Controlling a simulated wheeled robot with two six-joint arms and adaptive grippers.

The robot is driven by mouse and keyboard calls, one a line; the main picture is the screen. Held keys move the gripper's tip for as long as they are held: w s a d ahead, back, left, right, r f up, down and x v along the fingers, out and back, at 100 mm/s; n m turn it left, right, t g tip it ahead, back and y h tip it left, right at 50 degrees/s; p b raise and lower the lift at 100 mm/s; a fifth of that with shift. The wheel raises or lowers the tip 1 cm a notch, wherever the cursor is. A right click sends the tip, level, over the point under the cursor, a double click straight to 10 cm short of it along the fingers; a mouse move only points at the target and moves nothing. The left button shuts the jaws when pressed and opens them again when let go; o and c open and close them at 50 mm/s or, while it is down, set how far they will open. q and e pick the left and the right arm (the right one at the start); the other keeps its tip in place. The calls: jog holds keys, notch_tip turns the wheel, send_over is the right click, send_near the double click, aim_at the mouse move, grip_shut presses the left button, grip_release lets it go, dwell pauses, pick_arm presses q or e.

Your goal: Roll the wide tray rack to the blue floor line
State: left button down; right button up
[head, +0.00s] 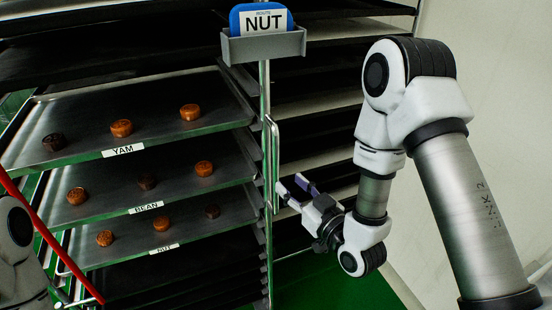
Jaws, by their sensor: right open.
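The tray rack (265,90) fills the left and middle of the head view, with trays labelled YAM, BEAN and NUT on its shelves. A vertical bar handle (273,165) runs down its right front post. My right gripper (291,184) is open, its fingertips pointing left just beside the lower part of this handle. I cannot tell whether a finger touches it. Part of my left arm shows at the lower left edge, but its gripper is not visible. No blue floor line shows.
A blue NUT card (264,20) sits in a grey holder on top of the post. More dark shelves (320,105) stand behind to the right. A red bar (50,238) slants across the lower left. Green floor (345,290) shows below, beside a pale wall (500,100).

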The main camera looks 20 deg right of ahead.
aim_at(278, 174)
jog(key=p+x, duration=0.2)
jog(key=x, duration=0.4)
jog(key=shift+w+a+f, duration=0.1)
jog(key=shift+w+f, duration=0.05)
jog(key=shift+w, duration=0.1)
jog(key=shift+w+f, duration=0.1)
jog(key=shift+w, duration=0.2)
jog(key=shift+f, duration=0.1)
jog(key=shift+c, duration=0.3)
grip_shut()
